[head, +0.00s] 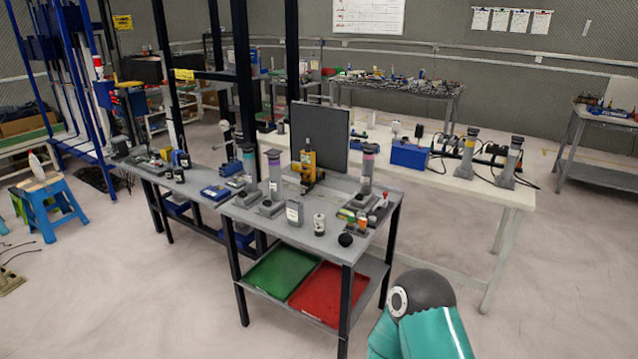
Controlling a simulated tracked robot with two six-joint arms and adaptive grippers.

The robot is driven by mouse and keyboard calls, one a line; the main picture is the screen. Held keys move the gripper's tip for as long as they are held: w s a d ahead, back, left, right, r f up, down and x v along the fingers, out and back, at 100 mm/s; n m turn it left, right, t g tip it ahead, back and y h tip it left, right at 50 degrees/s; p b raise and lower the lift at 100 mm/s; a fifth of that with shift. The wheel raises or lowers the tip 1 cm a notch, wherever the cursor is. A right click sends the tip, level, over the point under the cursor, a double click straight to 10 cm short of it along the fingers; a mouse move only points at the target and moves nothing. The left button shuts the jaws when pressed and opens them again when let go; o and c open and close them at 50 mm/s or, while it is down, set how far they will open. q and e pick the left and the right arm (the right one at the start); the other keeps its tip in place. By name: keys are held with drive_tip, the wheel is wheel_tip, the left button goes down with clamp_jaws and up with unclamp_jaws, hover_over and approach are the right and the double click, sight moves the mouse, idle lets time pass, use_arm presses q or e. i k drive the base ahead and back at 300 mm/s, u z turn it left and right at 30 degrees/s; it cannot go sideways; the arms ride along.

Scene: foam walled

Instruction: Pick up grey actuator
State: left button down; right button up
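I cannot tell for sure which thing is the grey actuator. On the grey table (285,231) in the middle stand a small grey and white cylinder (319,225) and a light grey block (294,213), both upright near its front edge. Taller grey upright devices with coloured bands stand on the same table, one at the left (275,178) and one at the right (367,178). Neither gripper shows. A teal and dark grey link of my own arm comes in at the bottom right, apart from the table.
A black ball (345,240) lies at the table's front right corner. Green (276,272) and red (325,290) trays lie on its lower shelf. A long white table (470,190) with a blue box (409,155) stands behind. A blue stool (50,205) stands left. The front floor is clear.

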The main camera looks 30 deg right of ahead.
sight(365, 199)
drive_tip(key=z, duration=0.05)
drive_tip(key=i, duration=1.1)
drive_tip(key=z, duration=0.55)
